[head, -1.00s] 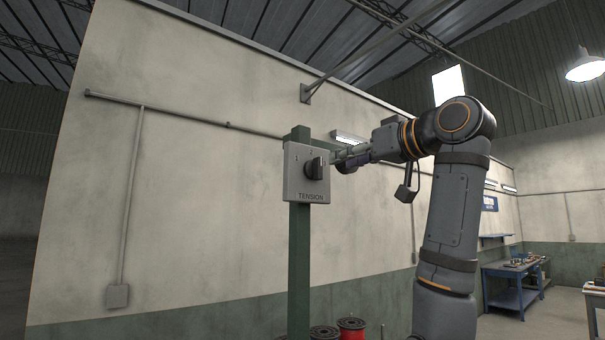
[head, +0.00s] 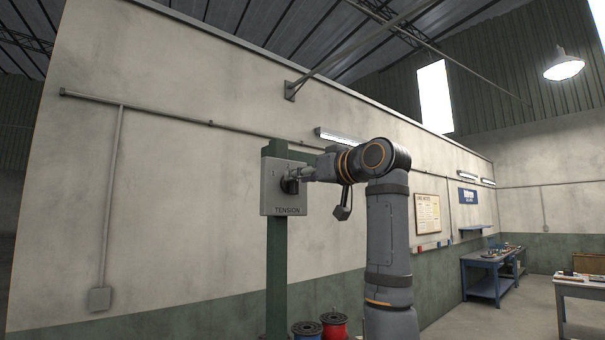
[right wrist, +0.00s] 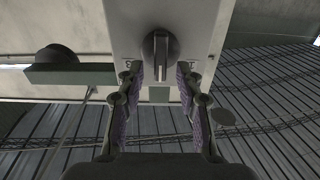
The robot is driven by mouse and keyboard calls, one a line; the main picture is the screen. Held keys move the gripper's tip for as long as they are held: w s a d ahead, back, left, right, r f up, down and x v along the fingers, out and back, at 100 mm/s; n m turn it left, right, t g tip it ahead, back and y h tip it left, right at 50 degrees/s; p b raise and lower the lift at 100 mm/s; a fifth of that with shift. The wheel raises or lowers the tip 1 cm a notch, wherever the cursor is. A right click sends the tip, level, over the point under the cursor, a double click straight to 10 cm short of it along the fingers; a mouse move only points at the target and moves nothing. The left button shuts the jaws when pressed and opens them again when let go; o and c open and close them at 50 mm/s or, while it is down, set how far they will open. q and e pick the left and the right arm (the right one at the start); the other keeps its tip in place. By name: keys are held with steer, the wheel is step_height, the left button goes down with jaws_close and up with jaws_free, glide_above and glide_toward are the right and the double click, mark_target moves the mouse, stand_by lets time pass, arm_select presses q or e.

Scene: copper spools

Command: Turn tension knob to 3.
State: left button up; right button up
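The tension knob (head: 290,186) is a dark round dial on the grey box marked TENSION (head: 268,200), which is fixed to a green post. My right gripper (head: 304,174) is at the knob's right in the head view. In the wrist view my right gripper (right wrist: 159,72) is open, with one finger on either side of the knob's line and gaps visible. I cannot tell how deep the fingertips reach. My left gripper is out of view.
The green post (head: 276,270) stands before a pale wall. Red (head: 334,325) and blue (head: 306,330) spools sit low beside the post. A blue workbench (head: 490,275) is far off at the right. The space left of the box is clear.

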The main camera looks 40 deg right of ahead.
steer(key=shift+c, duration=0.4)
steer(key=shift+w, duration=0.2)
steer(key=shift+c, duration=1.2)
steer(key=shift+w+f, duration=0.1)
steer(key=shift+c, duration=1.2)
jaws_close()
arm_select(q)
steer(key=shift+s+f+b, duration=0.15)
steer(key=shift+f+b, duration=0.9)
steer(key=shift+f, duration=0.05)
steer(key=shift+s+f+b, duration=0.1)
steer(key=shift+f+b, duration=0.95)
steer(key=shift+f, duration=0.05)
arm_select(e)
steer(key=shift+d+f+m, duration=0.1)
steer(key=shift+d+m, duration=0.05)
steer(key=shift+m, duration=1.8)
steer(key=shift+d+f+m, duration=0.1)
steer(key=shift+d+m, duration=0.1)
steer(key=shift+m, duration=1.8)
steer(key=shift+d+f+m, duration=0.1)
steer(key=shift+d+m, duration=0.05)
steer(key=shift+m, duration=1.8)
